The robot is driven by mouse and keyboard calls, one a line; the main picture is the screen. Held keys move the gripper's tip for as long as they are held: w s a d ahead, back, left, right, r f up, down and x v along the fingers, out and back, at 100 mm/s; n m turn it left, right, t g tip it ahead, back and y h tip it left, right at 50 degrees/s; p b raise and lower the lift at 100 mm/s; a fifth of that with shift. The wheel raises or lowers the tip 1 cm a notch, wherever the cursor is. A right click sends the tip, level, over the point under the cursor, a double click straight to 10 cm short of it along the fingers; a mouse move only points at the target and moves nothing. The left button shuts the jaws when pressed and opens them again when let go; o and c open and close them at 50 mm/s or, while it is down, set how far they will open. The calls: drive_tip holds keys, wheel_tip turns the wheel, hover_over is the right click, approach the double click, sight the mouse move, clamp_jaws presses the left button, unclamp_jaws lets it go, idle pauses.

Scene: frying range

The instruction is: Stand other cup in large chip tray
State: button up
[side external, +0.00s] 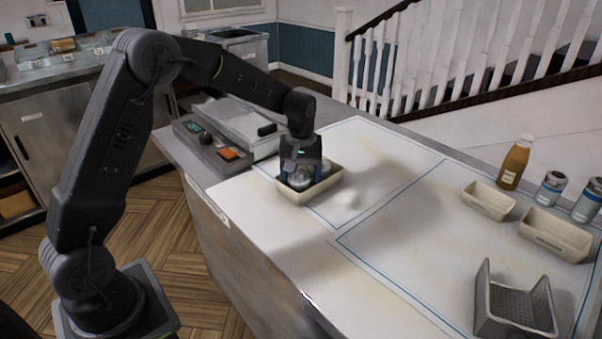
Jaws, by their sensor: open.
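My gripper (301,178) points down into a cream tray (312,194) at the left part of the worktop. Its jaws are open, with the fingertips inside the tray. A pale, silvery cup-like thing (300,182) stands low between the fingers. Another pale rounded thing (325,166) shows just right of the gripper, at the tray's far side; it may be a second cup. The fingers and wrist hide much of the tray's inside, so I cannot tell whether the fingers touch either one.
A scale-like device (212,140) stands left of the tray. At right are a small cream tray (488,201), a longer cream tray (555,236), a sauce bottle (515,162), two shakers (550,188) and a perforated metal scoop (515,305). The middle worktop is clear.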

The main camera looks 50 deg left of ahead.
wheel_tip(320, 180, up, 12)
drive_tip(key=s+d+r+m+t, duration=0.25)
drive_tip(key=s+d+r, duration=0.2)
drive_tip(key=s, duration=0.35)
drive_tip(key=s+d+f+m+t, duration=0.1)
drive_tip(key=s+d+m, duration=0.1)
drive_tip(key=s, duration=0.7)
drive_tip(key=s+d+f+m+t, duration=0.1)
drive_tip(key=s+m, duration=0.4)
drive_tip(key=s, duration=0.5)
drive_tip(key=shift+s+d+t, duration=0.15)
drive_tip(key=shift+d+t, duration=0.35)
drive_tip(key=shift+t, duration=0.05)
